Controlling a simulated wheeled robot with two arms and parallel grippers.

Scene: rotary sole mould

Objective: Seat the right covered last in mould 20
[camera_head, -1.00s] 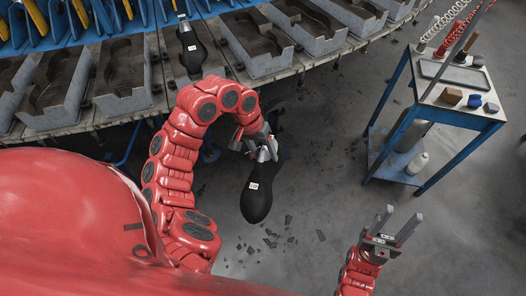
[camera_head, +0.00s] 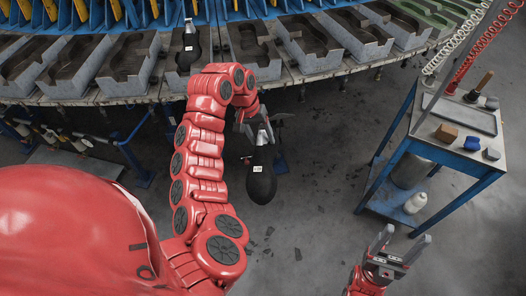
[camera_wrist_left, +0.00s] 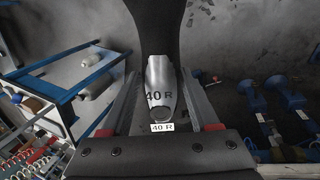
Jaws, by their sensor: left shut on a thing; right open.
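My left gripper (camera_head: 254,128) is shut on a black covered last (camera_head: 262,182), which hangs toe down over the floor, in front of the mould row. In the left wrist view the last's grey metal end (camera_wrist_left: 161,88) reads "40 R" and sits between the fingers; its black body runs out of the top. Another black last (camera_head: 189,40) with a white label is at the mould row, behind my left arm. Grey open moulds (camera_head: 127,58) stand along the curved table; I cannot read which is mould 20. My right gripper (camera_head: 385,250) is open and empty at the lower right.
A blue-framed cart (camera_head: 400,142) stands at the right, with small blocks, a tray (camera_head: 462,112) and coiled hoses above. A white bottle (camera_head: 415,203) is on its lower shelf. Blue stands (camera_head: 140,160) are under the table.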

